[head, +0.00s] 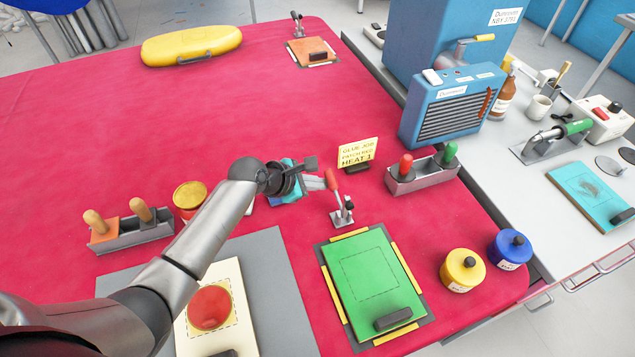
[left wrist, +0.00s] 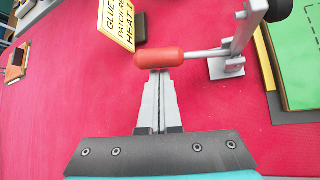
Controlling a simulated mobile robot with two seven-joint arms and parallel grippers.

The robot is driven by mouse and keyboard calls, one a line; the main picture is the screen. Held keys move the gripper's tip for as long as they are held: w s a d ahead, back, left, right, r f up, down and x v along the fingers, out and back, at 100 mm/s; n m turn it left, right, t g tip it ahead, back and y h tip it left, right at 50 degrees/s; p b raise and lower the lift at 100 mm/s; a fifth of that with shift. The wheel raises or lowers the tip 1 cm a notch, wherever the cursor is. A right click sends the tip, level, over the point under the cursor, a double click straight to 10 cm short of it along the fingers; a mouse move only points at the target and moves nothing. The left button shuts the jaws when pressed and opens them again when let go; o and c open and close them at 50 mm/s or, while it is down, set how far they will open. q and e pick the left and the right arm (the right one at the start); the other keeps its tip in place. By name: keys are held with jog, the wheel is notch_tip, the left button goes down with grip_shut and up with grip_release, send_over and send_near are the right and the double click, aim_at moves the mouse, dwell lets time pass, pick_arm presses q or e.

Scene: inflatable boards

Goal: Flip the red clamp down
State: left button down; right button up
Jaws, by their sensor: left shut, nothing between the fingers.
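The red clamp has a red handle (head: 331,179) that stands up, leaning left, above its metal base (head: 343,214) behind the green board (head: 372,280). In the left wrist view the red handle (left wrist: 159,58) lies across the picture just beyond my fingertips, its metal bar running right to the bracket (left wrist: 225,65). My left gripper (head: 322,184) is shut and empty, its tips at the handle; I cannot tell whether they touch it. It also shows in the left wrist view (left wrist: 159,78). My right gripper is not in view.
A yellow sign (head: 358,152) stands behind the clamp. A grey tray (head: 423,178) with red and green handled tools is to its right. Yellow (head: 461,275) and blue (head: 509,252) pots stand at the front right. A red-topped board (head: 240,320) lies under my left arm.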

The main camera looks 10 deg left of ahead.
pick_arm(q)
jog(key=shift+s+d+r+t+p, duration=0.1)
jog(key=shift+r+t+p, duration=0.2)
jog(key=shift+p, duration=0.3)
jog(key=shift+r+m+p, duration=0.15)
jog(key=shift+m+p, duration=0.15)
jog(key=shift+p, duration=0.05)
